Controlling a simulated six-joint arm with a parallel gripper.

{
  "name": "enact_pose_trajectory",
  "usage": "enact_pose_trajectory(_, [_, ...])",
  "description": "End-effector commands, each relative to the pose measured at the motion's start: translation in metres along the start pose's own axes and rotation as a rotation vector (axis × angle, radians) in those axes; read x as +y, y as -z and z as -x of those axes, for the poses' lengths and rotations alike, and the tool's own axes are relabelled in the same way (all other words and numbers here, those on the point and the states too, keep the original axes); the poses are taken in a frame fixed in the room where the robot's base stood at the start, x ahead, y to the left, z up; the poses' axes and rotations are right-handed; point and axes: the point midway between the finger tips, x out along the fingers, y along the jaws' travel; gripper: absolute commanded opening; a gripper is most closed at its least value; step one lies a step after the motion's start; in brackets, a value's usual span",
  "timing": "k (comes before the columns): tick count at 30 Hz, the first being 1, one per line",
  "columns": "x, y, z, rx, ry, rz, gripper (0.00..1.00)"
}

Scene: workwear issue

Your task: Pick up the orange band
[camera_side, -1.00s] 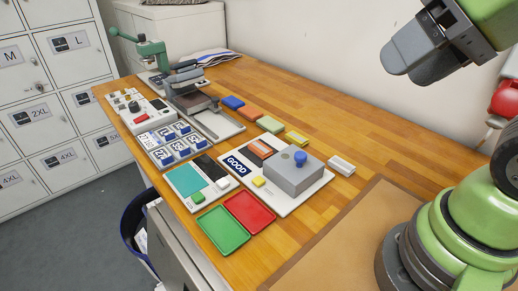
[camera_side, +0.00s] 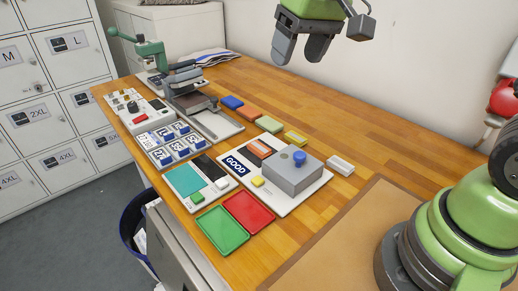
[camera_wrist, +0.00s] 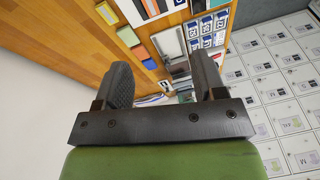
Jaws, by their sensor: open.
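The orange band (camera_side: 249,115) is a small flat block lying on the wooden table, in a row between a blue band (camera_side: 232,103) and a pale green band (camera_side: 269,124). In the wrist view the orange band (camera_wrist: 141,52) lies beyond the left finger, near the blue band (camera_wrist: 149,64). My gripper (camera_side: 301,50) is open and empty, high above the table, apart from the row of bands and to its right in the side view. In the wrist view my gripper (camera_wrist: 165,75) shows both fingers spread wide with nothing between them.
A yellow band (camera_side: 296,138) and a white block (camera_side: 341,165) continue the row. A grey box (camera_side: 300,180) with a blue knob stands in front. A green press (camera_side: 150,50) stands at the far left. Red (camera_side: 248,212) and green (camera_side: 221,230) trays lie in front. The table behind the row is clear.

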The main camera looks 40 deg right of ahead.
Motion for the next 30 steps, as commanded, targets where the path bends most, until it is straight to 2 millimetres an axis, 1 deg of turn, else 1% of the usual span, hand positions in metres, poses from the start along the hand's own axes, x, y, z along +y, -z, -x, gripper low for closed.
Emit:
enact_pose_trajectory(1, [0.002, 0.011, -0.021, -0.037, -0.015, 0.016, 0.64])
enact_pose_trajectory(2, [0.003, 0.017, -0.032, -0.056, -0.023, 0.027, 0.64])
enact_pose_trajectory(3, [0.004, 0.024, -0.047, -0.081, -0.032, 0.040, 0.64])
enact_pose_trajectory(5, [0.007, 0.032, -0.071, -0.118, -0.048, 0.064, 0.64])
enact_pose_trajectory(6, [0.009, 0.037, -0.087, -0.141, -0.056, 0.077, 0.64])
enact_pose_trajectory(9, [0.014, 0.043, -0.125, -0.193, -0.075, 0.109, 0.64])
enact_pose_trajectory(12, [0.019, 0.044, -0.154, -0.232, -0.088, 0.134, 0.64])
enact_pose_trajectory(15, [0.022, 0.043, -0.172, -0.256, -0.095, 0.147, 0.64])
enact_pose_trajectory(20, [0.025, 0.040, -0.191, -0.271, -0.100, 0.157, 0.64])
enact_pose_trajectory(24, [0.028, 0.034, -0.212, -0.271, -0.100, 0.158, 0.64])
enact_pose_trajectory(27, [0.029, 0.032, -0.222, -0.269, -0.099, 0.156, 0.64])
enact_pose_trajectory(30, [0.030, 0.030, -0.229, -0.269, -0.099, 0.156, 0.64])
